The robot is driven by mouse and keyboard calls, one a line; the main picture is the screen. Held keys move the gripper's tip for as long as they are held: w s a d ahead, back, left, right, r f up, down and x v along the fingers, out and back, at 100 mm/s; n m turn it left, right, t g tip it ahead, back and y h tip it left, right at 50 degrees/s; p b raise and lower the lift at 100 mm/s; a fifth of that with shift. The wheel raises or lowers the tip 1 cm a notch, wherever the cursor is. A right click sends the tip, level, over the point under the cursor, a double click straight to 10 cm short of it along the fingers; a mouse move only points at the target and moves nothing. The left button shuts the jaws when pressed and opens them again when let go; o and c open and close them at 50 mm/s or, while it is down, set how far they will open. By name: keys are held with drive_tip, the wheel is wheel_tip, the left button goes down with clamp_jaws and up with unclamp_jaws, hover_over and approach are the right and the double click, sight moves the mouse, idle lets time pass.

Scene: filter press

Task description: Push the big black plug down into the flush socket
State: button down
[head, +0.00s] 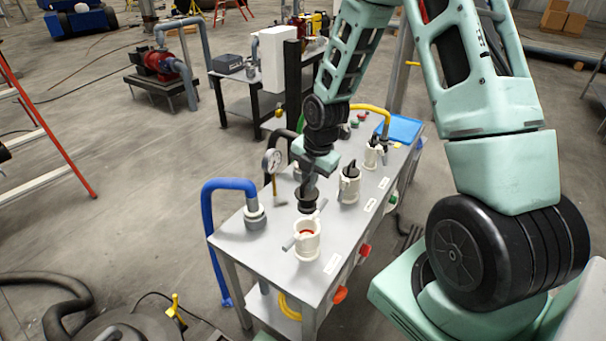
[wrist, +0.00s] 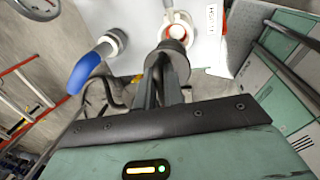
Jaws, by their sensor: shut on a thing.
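My gripper (head: 309,188) is shut on a big black plug (head: 307,204) and holds it above the near end of the metal table. In the wrist view, the plug (wrist: 174,56) sits at the tips of my gripper (wrist: 163,74). A cream socket (head: 307,247) with a red inside and side handles stands just below the plug, open at the top. The plug looks apart from the socket. In the wrist view the plug covers part of the socket (wrist: 179,20). A white label (wrist: 211,38) lies beside it; I cannot read it surely.
The metal table (head: 275,256) carries a blue hose (head: 228,185) to the left, a pressure gauge (head: 271,161) behind, and two more cream sockets (head: 349,188) with black plugs farther back. Red knobs (head: 340,293) stick out along its right side. A blue tray (head: 400,129) is at the far end.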

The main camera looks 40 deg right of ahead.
sight(309, 207)
drive_tip(key=shift+s+f+b, duration=0.1)
drive_tip(key=shift+f+b, duration=2.7)
drive_tip(key=shift+f, duration=0.55)
drive_tip(key=shift+f+b, duration=1.15)
drive_tip(key=shift+f, duration=0.6)
drive_tip(key=c, duration=1.4)
unclamp_jaws()
drive_tip(key=shift+c, duration=0.2)
wheel_tip(309, 207, up, 17)
drive_tip(key=s+d+p, duration=0.1)
drive_tip(key=s, duration=0.2)
drive_tip(key=shift+d, duration=0.15)
drive_tip(key=shift+r, duration=0.1)
